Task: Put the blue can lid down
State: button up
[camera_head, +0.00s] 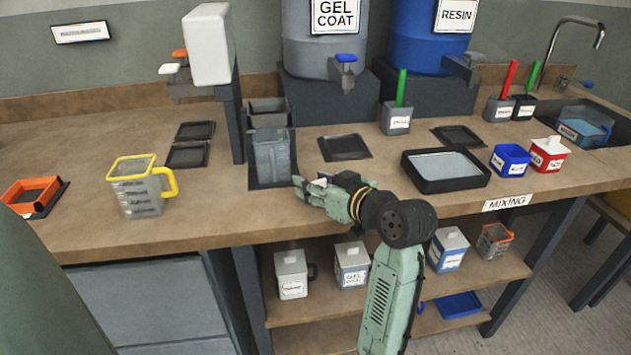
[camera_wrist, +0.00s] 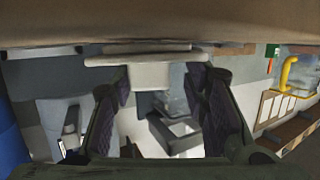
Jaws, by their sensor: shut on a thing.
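My gripper (camera_head: 308,188) is over the front middle of the bench, just right of a grey clear-sided jug (camera_head: 271,158). In the wrist view my gripper (camera_wrist: 163,88) is shut on a pale lid (camera_wrist: 140,58), its block-like knob between the two fingers. In the head view only a small pale bit of the lid shows at the fingers. I cannot tell whether the lid touches anything. The blue can (camera_head: 511,160) stands open on the right of the bench, left of a red can (camera_head: 548,153) with a white top.
A black tray (camera_head: 447,184) lies right of my arm. A dark flat mat (camera_head: 345,147) lies behind my gripper. A yellow-handled jug (camera_head: 140,186) stands at left. Resin (camera_head: 428,40) and gel coat (camera_head: 325,45) drums stand behind.

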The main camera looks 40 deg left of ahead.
jog(key=shift+f, duration=0.15)
jog(key=o, duration=1)
